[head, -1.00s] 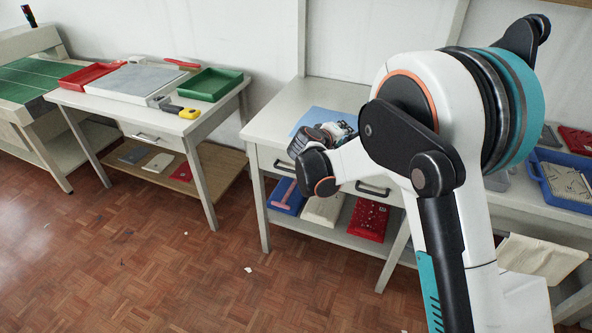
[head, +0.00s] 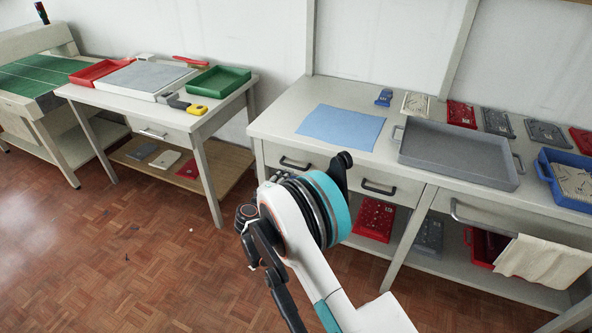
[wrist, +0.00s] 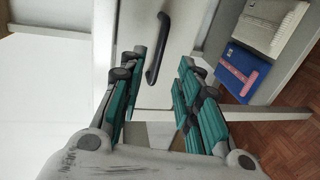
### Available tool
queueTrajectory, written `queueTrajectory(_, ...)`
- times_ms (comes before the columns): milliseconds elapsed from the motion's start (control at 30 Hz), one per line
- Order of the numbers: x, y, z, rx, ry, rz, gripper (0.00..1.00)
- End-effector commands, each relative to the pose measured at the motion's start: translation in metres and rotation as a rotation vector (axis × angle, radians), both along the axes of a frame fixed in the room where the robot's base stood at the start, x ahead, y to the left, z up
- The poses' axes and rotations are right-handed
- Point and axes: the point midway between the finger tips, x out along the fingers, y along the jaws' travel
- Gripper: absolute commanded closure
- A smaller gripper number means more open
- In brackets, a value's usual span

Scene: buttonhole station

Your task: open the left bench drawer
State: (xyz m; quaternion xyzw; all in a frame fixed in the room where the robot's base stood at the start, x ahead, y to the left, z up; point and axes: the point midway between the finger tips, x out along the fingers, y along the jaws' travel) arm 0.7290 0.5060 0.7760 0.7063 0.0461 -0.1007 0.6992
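The left bench drawer (head: 276,155) is a pale front with a black bar handle (head: 295,163), under the left end of the long bench. It looks flush with the bench. In the wrist view the black handle (wrist: 158,48) stands out from a pale drawer front (wrist: 187,38). My gripper (wrist: 157,74) is open and empty, its teal-padded fingers spread to either side of the handle's line. The handle appears just beyond the fingertips; I cannot tell whether they touch it. In the head view my arm hides the gripper.
A second drawer with a black handle (head: 378,188) is to the right. A blue mat (head: 342,127) and a grey tray (head: 458,153) lie on the bench top. The parquet floor at left is open.

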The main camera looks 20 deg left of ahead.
Motion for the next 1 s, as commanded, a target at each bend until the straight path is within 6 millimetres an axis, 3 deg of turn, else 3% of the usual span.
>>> queueTrajectory(300,0.063,-0.006,-0.017,0.001,0.001,-0.002,0.69)
queueTrajectory(500,0.089,-0.008,-0.021,0.001,0.0,-0.001,0.69)
queueTrajectory(700,0.1,-0.008,-0.022,0.001,0.0,0.0,0.69)
queueTrajectory(967,0.101,-0.008,-0.021,0.001,0.0,0.0,0.69)
queueTrajectory(1000,0.101,-0.008,-0.021,0.001,0.0,0.0,0.76)
